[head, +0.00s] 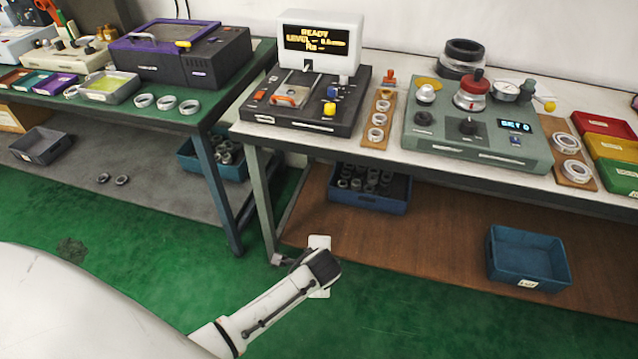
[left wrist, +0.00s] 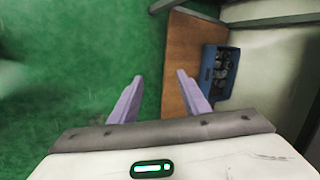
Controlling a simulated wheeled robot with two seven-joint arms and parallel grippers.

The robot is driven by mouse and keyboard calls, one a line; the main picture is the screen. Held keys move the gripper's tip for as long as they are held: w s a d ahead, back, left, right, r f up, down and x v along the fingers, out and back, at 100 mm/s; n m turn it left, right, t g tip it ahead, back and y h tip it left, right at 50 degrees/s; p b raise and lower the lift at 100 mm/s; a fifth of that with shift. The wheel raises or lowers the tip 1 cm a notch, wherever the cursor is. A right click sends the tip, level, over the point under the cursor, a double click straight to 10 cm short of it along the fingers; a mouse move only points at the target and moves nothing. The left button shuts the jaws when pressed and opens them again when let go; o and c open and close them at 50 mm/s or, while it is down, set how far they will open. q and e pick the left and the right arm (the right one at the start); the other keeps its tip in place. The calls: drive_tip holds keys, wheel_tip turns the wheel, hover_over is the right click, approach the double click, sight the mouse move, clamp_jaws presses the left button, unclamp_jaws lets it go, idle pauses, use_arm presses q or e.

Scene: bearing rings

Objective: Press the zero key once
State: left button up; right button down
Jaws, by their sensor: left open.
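A green-grey gauge unit (head: 478,140) stands on the right bench, with a lit display (head: 515,126) that reads like "SET 0". I cannot make out which control is the zero key. My left gripper (head: 318,268) is low in front of the right bench, well below its top and apart from the unit. In the left wrist view its two purple fingers (left wrist: 157,92) are spread, with nothing between them. My right gripper is not in view.
A black device with a white screen (head: 320,43) stands left of the unit, with a wooden ring holder (head: 377,120) between. Red, yellow and green trays (head: 610,148) are at the right. Blue bins (head: 528,258) sit on the lower shelf. The bench's front edge (head: 430,163) is above my gripper.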

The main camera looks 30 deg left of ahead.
use_arm(q)
drive_tip(key=s+d+f+n+t+h, duration=0.1)
drive_tip(key=s+d+n+h, duration=0.15)
drive_tip(key=s, duration=0.45)
drive_tip(key=s+d+f+n+t+h, duration=0.1)
drive_tip(key=s+d+n+h, duration=0.15)
drive_tip(key=s, duration=0.35)
drive_tip(key=s+d+r+n+t, duration=0.1)
drive_tip(key=s+r+n, duration=0.4)
drive_tip(key=s, duration=0.2)
drive_tip(key=shift+d+h, duration=0.3)
drive_tip(key=shift+d, duration=0.1)
drive_tip(key=shift+r, duration=0.1)
drive_tip(key=shift+c, duration=0.3)
